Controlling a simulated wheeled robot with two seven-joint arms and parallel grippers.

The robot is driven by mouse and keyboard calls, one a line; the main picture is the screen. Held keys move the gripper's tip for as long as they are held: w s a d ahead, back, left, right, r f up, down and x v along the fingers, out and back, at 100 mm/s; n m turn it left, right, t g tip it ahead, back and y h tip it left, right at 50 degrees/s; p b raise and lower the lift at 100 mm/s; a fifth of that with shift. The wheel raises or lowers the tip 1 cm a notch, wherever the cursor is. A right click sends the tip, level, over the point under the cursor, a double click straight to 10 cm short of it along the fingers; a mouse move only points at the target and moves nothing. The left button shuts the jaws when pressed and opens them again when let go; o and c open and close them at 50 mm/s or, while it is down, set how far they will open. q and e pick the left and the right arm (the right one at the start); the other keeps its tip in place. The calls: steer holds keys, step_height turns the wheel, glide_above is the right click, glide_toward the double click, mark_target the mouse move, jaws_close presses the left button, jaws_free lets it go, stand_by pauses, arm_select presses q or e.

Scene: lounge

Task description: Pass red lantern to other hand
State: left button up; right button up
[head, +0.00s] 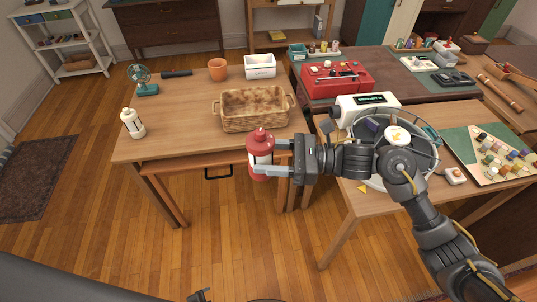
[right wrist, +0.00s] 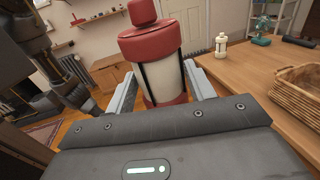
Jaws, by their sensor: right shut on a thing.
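The red lantern (head: 260,155) has a red cap and base with a pale body between dark bars. It is upright, in the air in front of the near edge of the left table. My right gripper (head: 275,158) is shut on it from the right side. In the right wrist view the lantern (right wrist: 158,60) stands between the two fingers. Only a small dark part of what looks like my left arm shows at the bottom edge of the head view, and its jaw state cannot be made out.
The left wooden table (head: 180,120) holds a wicker basket (head: 254,108), a cream lantern (head: 132,123), a teal fan (head: 145,80), a terracotta pot (head: 217,69) and a white container (head: 260,66). A cluttered table (head: 344,200) lies under my right arm. The floor (head: 110,225) at left front is clear.

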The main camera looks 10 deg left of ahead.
arm_select(q)
steer(key=s+a+f+n+g+y, duration=0.1)
steer(key=s+f+n+g, duration=0.1)
steer(key=s+n, duration=0.2)
steer(key=s+a+f+n+g, duration=0.1)
steer(key=s+a+f+n, duration=0.1)
steer(key=s+n, duration=0.3)
steer(key=shift+s+a+f+n+g+y, duration=0.15)
steer(key=shift+s+a+n+g+y, duration=0.2)
steer(key=shift+s, duration=1.55)
